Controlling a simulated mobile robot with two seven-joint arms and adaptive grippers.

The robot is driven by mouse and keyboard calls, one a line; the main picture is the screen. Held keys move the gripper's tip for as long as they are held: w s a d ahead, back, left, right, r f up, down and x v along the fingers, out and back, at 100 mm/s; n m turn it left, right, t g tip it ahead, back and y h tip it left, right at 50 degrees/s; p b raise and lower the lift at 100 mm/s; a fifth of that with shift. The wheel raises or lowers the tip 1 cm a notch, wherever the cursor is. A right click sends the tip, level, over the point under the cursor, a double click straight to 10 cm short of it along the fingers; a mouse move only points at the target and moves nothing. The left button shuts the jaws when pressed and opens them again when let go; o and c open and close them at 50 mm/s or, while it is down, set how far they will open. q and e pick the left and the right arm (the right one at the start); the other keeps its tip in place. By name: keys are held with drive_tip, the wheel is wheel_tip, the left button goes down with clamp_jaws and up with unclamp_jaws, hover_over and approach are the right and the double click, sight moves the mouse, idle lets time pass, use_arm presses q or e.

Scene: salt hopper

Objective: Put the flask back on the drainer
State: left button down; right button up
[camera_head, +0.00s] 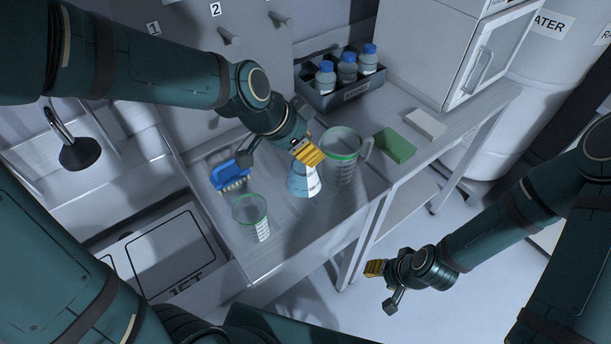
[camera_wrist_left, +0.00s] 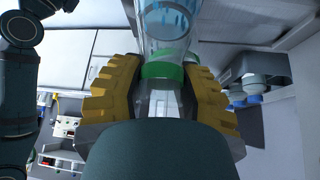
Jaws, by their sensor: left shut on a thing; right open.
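My left gripper (camera_head: 300,155) is shut on the neck of a clear conical flask (camera_head: 303,183) with white markings. The flask is upright, over or on the counter; I cannot tell if its base touches. In the left wrist view the flask (camera_wrist_left: 168,22) shows a green band between the yellow fingers of my left gripper (camera_wrist_left: 165,95). A grey wall panel (camera_head: 250,55) at the back bears pegs, with labels 1 and 2; it looks like the drainer. The visible pegs are empty. My right gripper (camera_head: 383,285) is open and empty over the floor.
A large green-rimmed jug (camera_head: 343,165) stands right beside the flask, and a smaller beaker (camera_head: 252,216) in front left. A blue brush (camera_head: 230,175), green sponge (camera_head: 394,145), white block (camera_head: 426,123) and a grey bottle crate (camera_head: 345,98) are on the counter. A sink tap (camera_head: 78,150) is left.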

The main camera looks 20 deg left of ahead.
sight(307, 168)
use_arm(q)
wheel_tip(307, 168, down, 6)
drive_tip(key=shift+f+b, duration=0.1)
drive_tip(key=shift+b, duration=0.8)
drive_tip(key=shift+w+f, duration=0.1)
drive_tip(key=shift+f, duration=0.2)
drive_tip(key=shift+r, duration=0.1)
drive_tip(key=c, duration=0.7)
unclamp_jaws()
drive_tip(key=shift+o, duration=0.2)
